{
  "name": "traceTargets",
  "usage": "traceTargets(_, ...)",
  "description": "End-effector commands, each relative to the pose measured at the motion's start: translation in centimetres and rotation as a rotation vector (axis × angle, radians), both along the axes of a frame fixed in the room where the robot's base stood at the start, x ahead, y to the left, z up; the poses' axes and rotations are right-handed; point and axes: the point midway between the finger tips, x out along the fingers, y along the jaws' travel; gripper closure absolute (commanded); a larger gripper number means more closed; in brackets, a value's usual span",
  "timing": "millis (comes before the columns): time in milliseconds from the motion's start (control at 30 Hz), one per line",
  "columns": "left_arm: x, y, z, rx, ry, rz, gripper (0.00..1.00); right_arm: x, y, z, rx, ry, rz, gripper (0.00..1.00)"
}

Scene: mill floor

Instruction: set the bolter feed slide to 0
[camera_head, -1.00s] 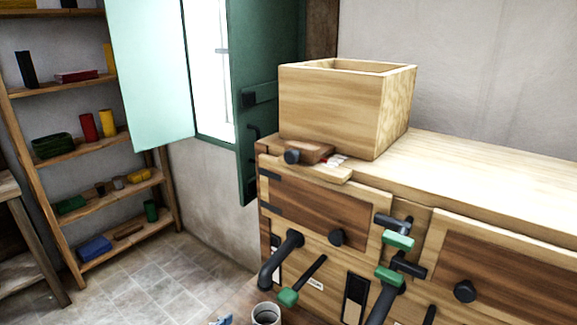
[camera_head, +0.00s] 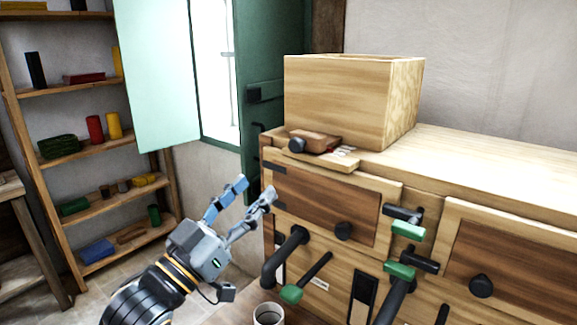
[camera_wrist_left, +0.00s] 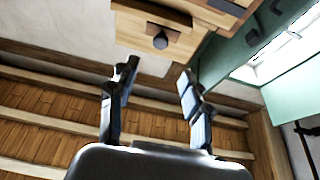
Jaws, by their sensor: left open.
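The likely bolter feed slide is a brown wooden block (camera_head: 317,142) with a black round knob (camera_head: 297,145). It sits at the left end of the bench top, at the foot of the open wooden box (camera_head: 340,100). A pale strip with small red and white marks (camera_head: 342,152) lies beside it; its figures are too small to read. My left gripper (camera_head: 254,191) is open and empty, left of and below the slide, apart from it. In the left wrist view a black knob on wood (camera_wrist_left: 160,41) shows beyond the open fingers (camera_wrist_left: 157,78). My right gripper is out of view.
A green shutter (camera_head: 262,80) stands behind the bench's left end. Shelves (camera_head: 90,148) stand at the left. A grey cup (camera_head: 268,314) is low in front.

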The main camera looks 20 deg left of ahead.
Motion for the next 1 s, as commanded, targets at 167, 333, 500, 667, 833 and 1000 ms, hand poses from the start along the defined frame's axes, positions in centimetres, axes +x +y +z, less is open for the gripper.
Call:
traceTargets(167, 2.6, -0.9, 1.8, -0.001, -0.002, 0.001, 0.51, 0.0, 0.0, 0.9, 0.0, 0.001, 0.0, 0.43)
traceTargets(333, 5.8, -2.1, 3.1, -0.001, -0.001, 0.001, 0.51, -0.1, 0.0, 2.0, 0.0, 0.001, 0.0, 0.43)
traceTargets(500, 8.2, -3.0, 3.9, 0.0, 0.001, 0.001, 0.51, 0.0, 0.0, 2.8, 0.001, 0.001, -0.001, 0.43)
traceTargets(667, 9.5, -3.4, 4.3, 0.001, 0.001, 0.001, 0.51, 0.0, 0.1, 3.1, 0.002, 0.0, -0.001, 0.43)
traceTargets(833, 9.8, -3.6, 4.3, 0.001, 0.002, 0.001, 0.51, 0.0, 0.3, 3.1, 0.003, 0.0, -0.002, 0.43)
traceTargets(1000, 9.8, -3.6, 4.3, 0.001, 0.002, 0.001, 0.51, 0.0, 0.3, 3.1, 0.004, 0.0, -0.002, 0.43)
